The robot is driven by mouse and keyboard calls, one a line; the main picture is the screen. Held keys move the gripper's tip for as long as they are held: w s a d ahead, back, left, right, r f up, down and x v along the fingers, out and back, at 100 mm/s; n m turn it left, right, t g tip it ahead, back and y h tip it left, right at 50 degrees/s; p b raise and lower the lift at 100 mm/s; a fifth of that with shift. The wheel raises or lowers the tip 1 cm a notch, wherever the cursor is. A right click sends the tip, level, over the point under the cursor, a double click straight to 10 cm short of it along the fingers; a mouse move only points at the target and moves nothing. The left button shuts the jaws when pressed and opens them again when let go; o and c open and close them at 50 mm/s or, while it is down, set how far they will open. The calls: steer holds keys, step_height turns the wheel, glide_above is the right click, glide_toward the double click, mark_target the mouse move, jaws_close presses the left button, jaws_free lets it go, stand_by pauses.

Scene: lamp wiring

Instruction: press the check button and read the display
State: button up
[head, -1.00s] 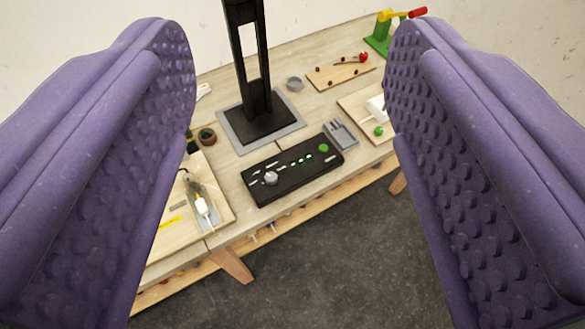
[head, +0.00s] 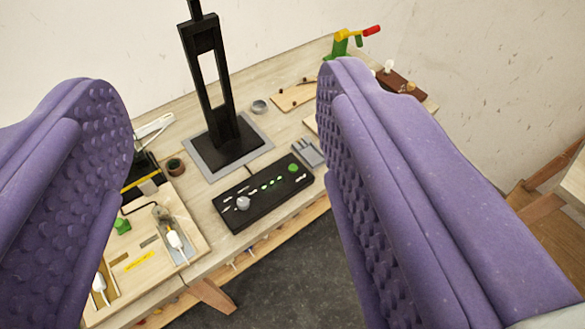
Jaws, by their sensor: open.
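A black control box (head: 264,193) lies on the light wooden table (head: 290,128). Its top has a grey-white knob (head: 243,202) at the left, a row of small green lit marks (head: 272,184) in the middle and a round green button (head: 293,168) at the right end. I cannot make out any reading on it. My gripper (head: 225,170) is open, with its two purple studded fingers at the left and right of the picture. The box shows in the gap between them, farther off, and nothing is held.
A tall black stand (head: 216,95) on a grey plate rises behind the box. A wooden tray (head: 150,236) with white-ended parts is at the left, partly behind the left finger. A grey holder (head: 307,153) sits beside the box. A green, yellow and red device (head: 350,42) stands at the back.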

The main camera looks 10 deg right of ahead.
jaws_close()
stand_by(1.8)
